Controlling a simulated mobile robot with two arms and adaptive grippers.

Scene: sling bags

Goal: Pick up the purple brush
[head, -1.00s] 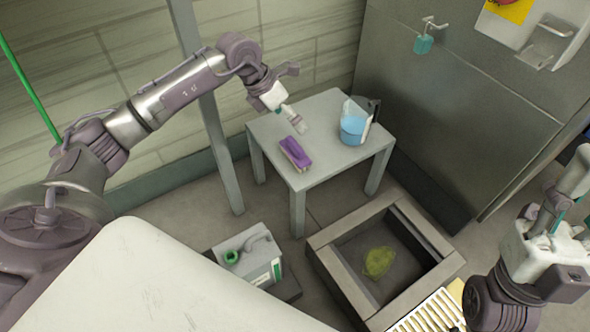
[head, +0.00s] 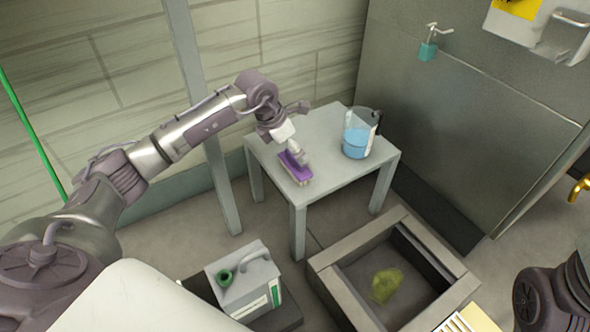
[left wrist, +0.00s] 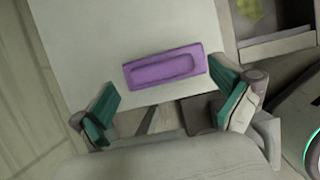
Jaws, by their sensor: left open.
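The purple brush (head: 293,166) lies on the small grey table (head: 330,178), near its front-left edge. In the left wrist view the brush (left wrist: 165,68) lies lengthwise across the space ahead of the fingers, with a long recess in its top. My left gripper (head: 299,157) is just above the brush and partly covers it in the head view. In the left wrist view the left gripper (left wrist: 170,102) is open, its green-padded fingers apart and nothing held between them. Of my right arm only a part shows at the lower right; its gripper is out of the picture.
A clear pitcher of blue liquid (head: 357,134) stands on the table right of the brush. A canister with a green cap (head: 245,285) is on the floor in front. A square floor basin (head: 335,287) holds a yellow-green cloth-like thing (head: 386,285). A wall is behind.

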